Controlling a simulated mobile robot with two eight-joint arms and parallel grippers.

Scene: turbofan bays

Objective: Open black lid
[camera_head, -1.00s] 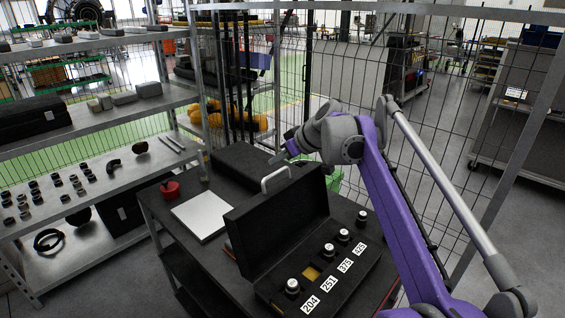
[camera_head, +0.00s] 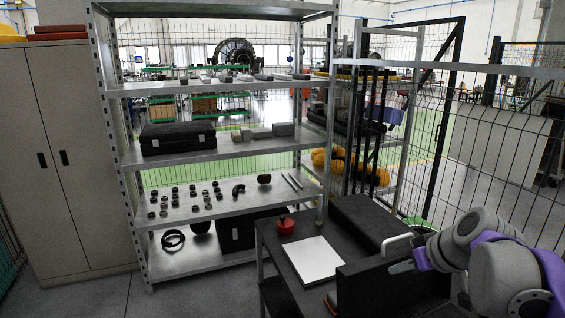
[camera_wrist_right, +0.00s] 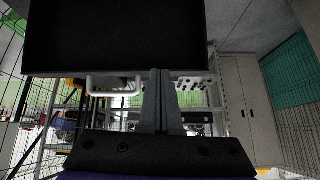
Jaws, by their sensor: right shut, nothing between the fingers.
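The black lid (camera_head: 372,288) of the case stands raised at the bottom right of the head view, with its pale handle (camera_head: 397,243) along its top edge. The case's body is cut off by the frame. In the right wrist view the lid (camera_wrist_right: 115,40) is a large dark panel with the handle (camera_wrist_right: 112,86) at its edge. My right gripper (camera_head: 402,267) is shut and empty in front of the lid near the handle. Its fingers (camera_wrist_right: 161,78) show together in the wrist view; I cannot tell whether they touch the lid. My left gripper is out of view.
A white sheet (camera_head: 315,260), a red object (camera_head: 286,226) and another black case (camera_head: 372,222) are on the dark cart. A metal shelf (camera_head: 215,150) with small parts stands behind it, beside a beige cabinet (camera_head: 55,170). Wire fencing (camera_head: 480,150) runs along the right.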

